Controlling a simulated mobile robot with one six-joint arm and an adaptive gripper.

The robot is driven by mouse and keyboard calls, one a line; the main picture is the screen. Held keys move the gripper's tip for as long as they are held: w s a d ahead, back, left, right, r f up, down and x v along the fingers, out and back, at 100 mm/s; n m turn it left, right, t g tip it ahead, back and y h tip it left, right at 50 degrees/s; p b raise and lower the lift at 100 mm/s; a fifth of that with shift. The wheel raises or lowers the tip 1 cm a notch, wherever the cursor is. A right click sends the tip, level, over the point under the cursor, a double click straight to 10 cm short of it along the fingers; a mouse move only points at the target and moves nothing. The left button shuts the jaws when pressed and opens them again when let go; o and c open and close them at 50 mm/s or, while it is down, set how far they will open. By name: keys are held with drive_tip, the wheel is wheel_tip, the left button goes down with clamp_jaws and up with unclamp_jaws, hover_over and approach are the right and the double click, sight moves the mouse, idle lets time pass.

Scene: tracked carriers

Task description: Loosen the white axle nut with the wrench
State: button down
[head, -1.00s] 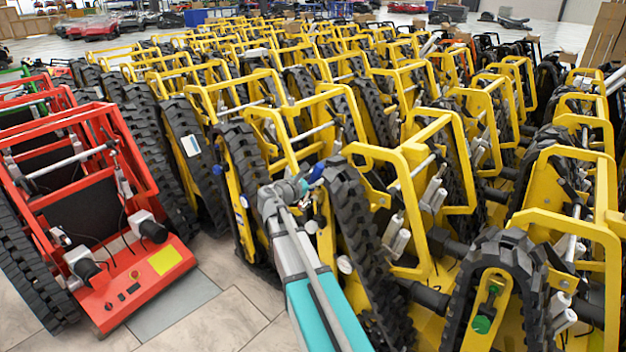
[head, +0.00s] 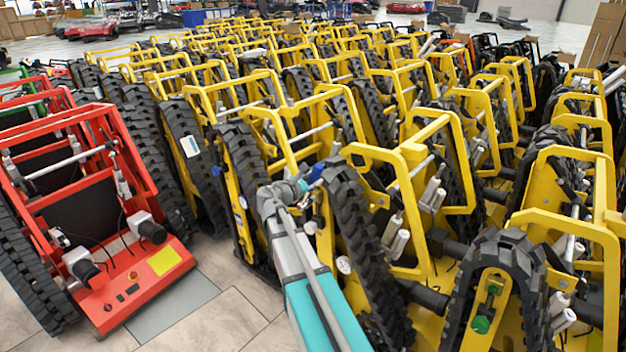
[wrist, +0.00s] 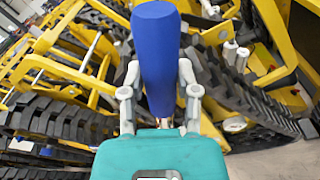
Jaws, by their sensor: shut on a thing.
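My gripper (wrist: 160,85) is shut on the wrench, whose thick blue handle (wrist: 157,45) stands up between the two fingers in the wrist view. The wrench's working end is hidden, so I cannot tell whether it touches a nut. In the head view my gripper (head: 303,187) is beside the upper part of a yellow carrier's black track (head: 350,220), with a bit of blue handle (head: 315,173) showing. A white round piece, which looks like the white axle nut (head: 344,265), is low on that carrier, right of my arm. A similar white piece (wrist: 235,125) shows at right in the wrist view.
Yellow tracked carriers stand packed in rows, with frame bars (head: 415,165) close around my gripper. A green nut (head: 481,324) is on the carrier at lower right. A red carrier (head: 135,285) stands at left. Bare tiled floor (head: 225,320) lies between it and my arm.

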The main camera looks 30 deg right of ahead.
drive_tip(key=shift+x, duration=1.15)
idle(2.9)
drive_tip(key=shift+r, duration=0.1)
drive_tip(key=c, duration=0.9)
unclamp_jaws()
clamp_jaws()
